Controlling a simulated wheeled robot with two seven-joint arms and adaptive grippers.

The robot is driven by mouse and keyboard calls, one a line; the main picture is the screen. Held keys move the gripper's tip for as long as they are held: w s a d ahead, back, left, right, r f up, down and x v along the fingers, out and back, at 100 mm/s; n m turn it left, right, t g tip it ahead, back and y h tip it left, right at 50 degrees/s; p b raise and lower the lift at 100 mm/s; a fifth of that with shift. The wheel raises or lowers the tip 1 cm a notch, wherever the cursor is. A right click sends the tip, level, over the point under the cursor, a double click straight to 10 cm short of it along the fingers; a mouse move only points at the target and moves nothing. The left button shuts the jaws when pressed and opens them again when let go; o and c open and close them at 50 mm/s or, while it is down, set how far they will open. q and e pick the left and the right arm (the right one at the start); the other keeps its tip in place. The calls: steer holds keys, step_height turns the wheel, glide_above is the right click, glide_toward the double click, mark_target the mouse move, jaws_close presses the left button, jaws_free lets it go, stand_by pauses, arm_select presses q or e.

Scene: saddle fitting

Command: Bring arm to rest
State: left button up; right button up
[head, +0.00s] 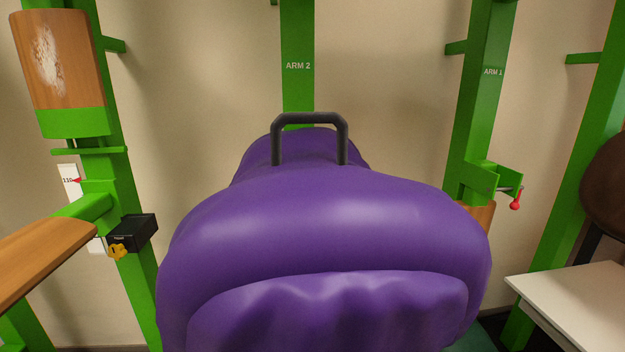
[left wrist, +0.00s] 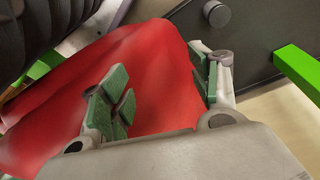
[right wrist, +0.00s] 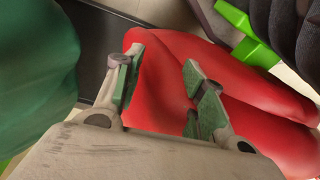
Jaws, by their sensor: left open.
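My left gripper (left wrist: 163,88) shows in the left wrist view with its green-padded fingers apart. A red, smooth-surfaced thing (left wrist: 165,70) lies beyond and between the fingers; I see no grip on it. My right gripper (right wrist: 160,92) shows in the right wrist view, its fingers also apart, with a red thing (right wrist: 160,75) behind them. Whether either gripper touches red is unclear. Neither gripper is in the head view. A large purple saddle-like form (head: 325,220) with a dark handle (head: 310,118) fills the middle there and hides what is behind it.
Green posts marked ARM 2 (head: 297,90) and ARM 1 (head: 487,95) stand behind the purple form. A left post carries a wood block (head: 60,60) and a black box (head: 132,233) with a yellow knob. A white table (head: 580,300) stands right. Dark panels (left wrist: 235,60) (right wrist: 97,45) lie close to both grippers.

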arm_select(q)
steer(key=s+a+f+p, duration=0.1)
steer(key=s+a+p, duration=0.3)
steer(key=s+p, duration=0.7)
steer(key=s+a+f+g+y+p, duration=0.1)
steer(key=s+a+p, duration=0.3)
steer(key=s+p, duration=0.8)
steer(key=p, duration=0.4)
steer(key=shift+f, duration=0.15)
arm_select(e)
steer(key=s+d+f, duration=0.1)
steer(key=s+d, duration=0.3)
steer(key=s, duration=0.7)
steer(key=s+d+f+g+h, duration=0.1)
steer(key=s+d, duration=0.3)
steer(key=s, duration=0.8)
steer(key=shift+f, duration=0.15)
arm_select(q)
steer(key=shift+a+f, duration=0.1)
arm_select(e)
steer(key=shift+d+f, duration=0.1)
arm_select(q)
step_height(320, 180, down, 4)
steer(key=b, duration=0.5)
steer(key=shift+f, duration=0.2)
arm_select(e)
step_height(320, 180, down, 4)
steer(key=shift+f, duration=0.2)
